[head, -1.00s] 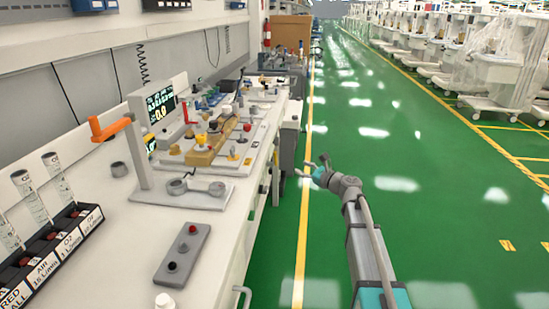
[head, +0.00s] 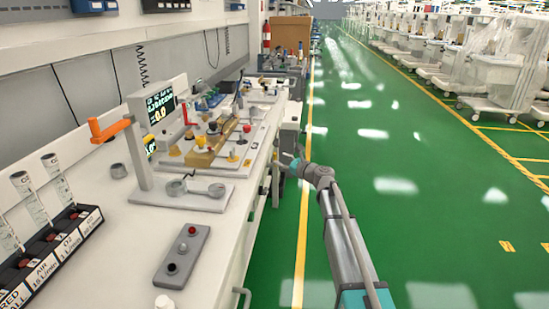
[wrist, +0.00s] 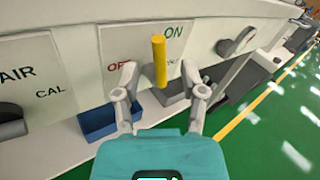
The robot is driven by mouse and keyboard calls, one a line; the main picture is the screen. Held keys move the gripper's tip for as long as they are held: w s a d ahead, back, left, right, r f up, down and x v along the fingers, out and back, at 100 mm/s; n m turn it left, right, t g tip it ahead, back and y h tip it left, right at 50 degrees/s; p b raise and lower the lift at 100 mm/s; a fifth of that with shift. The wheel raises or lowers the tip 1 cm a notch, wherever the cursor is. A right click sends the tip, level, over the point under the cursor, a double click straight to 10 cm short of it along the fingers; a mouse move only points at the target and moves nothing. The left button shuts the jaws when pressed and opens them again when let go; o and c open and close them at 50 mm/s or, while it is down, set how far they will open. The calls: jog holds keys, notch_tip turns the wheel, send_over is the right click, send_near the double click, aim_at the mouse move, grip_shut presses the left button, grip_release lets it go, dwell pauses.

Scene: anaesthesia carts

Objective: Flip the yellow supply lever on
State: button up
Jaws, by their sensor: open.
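The yellow supply lever (wrist: 160,61) shows in the wrist view as a rod, upright in the picture, in front of a pale panel (wrist: 114,52). My gripper (wrist: 160,82) is open and empty. In that picture its fingers lie on either side of the lever's lower part; I cannot tell whether they touch it. In the head view my gripper (head: 287,163) is beside the bench's right side, and the lever is not visible there.
A blue bin (wrist: 98,124) is behind the left finger, and an AIR CAL plate (wrist: 35,80) is further left. The bench (head: 225,235) carries a grey box with a red and a black button (head: 183,257) and several fixtures. Green floor (head: 430,215) is open to the right.

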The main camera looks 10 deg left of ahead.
aim_at(275, 156)
jog(key=shift+x, duration=1.95)
jog(key=shift+c, duration=0.2)
grip_shut()
